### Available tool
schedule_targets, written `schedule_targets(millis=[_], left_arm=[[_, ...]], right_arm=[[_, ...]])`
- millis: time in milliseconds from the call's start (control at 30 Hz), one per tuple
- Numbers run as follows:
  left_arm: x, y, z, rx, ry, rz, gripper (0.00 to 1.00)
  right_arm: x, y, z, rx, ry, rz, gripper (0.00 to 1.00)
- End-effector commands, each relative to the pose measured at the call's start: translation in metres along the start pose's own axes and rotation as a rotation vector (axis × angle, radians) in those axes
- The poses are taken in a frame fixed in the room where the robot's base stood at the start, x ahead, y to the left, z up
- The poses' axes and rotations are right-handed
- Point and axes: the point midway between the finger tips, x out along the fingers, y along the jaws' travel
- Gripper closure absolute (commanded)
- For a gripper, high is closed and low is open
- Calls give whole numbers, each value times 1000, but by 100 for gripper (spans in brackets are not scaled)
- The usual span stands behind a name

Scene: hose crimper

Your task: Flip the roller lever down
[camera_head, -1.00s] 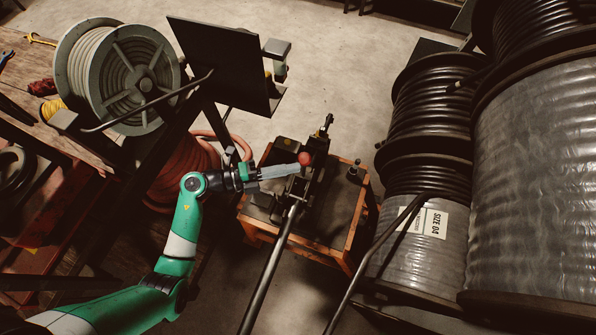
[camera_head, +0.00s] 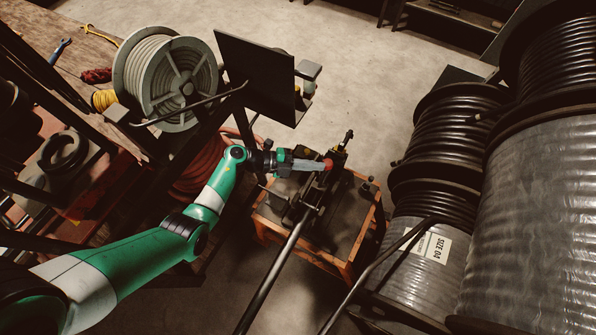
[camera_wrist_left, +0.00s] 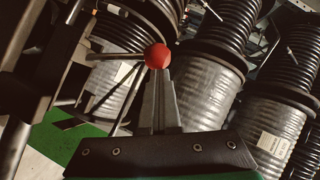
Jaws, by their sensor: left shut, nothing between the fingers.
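The roller lever shows as a red ball knob (camera_head: 328,163) on the crimper (camera_head: 300,205), which stands on an orange-framed cart. In the left wrist view the red knob (camera_wrist_left: 157,56) sits straight beyond the fingertips. My left gripper (camera_head: 318,165) reaches in from the left with its fingertips at the knob. In the left wrist view its fingers (camera_wrist_left: 158,82) are together with nothing between them. I cannot tell whether they touch the knob. My right gripper is not in view.
A long metal bar (camera_head: 268,285) runs from the crimper toward the front. Large black hose reels (camera_head: 440,135) stand at the right. A grey hose reel (camera_head: 165,82) and a dark panel (camera_head: 256,75) are at the left. The floor behind the cart is clear.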

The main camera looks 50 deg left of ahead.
Motion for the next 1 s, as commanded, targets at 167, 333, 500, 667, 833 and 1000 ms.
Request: schedule_targets(millis=[167, 333, 500, 667, 833, 1000], left_arm=[[0, 3, 4, -1, -14, 5, 100], [0, 4, 3, -1, -15, 6, 100], [-7, -2, -9, -2, -8, 9, 100], [-21, -9, -34, -2, 7, 12, 100], [-58, -5, -34, 2, 7, 7, 100], [-95, -6, -34, 3, 9, 7, 100]], right_arm=[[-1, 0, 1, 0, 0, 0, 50], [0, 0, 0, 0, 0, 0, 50], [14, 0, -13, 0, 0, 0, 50], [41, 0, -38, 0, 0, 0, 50], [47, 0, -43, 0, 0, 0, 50], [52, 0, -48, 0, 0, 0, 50]])
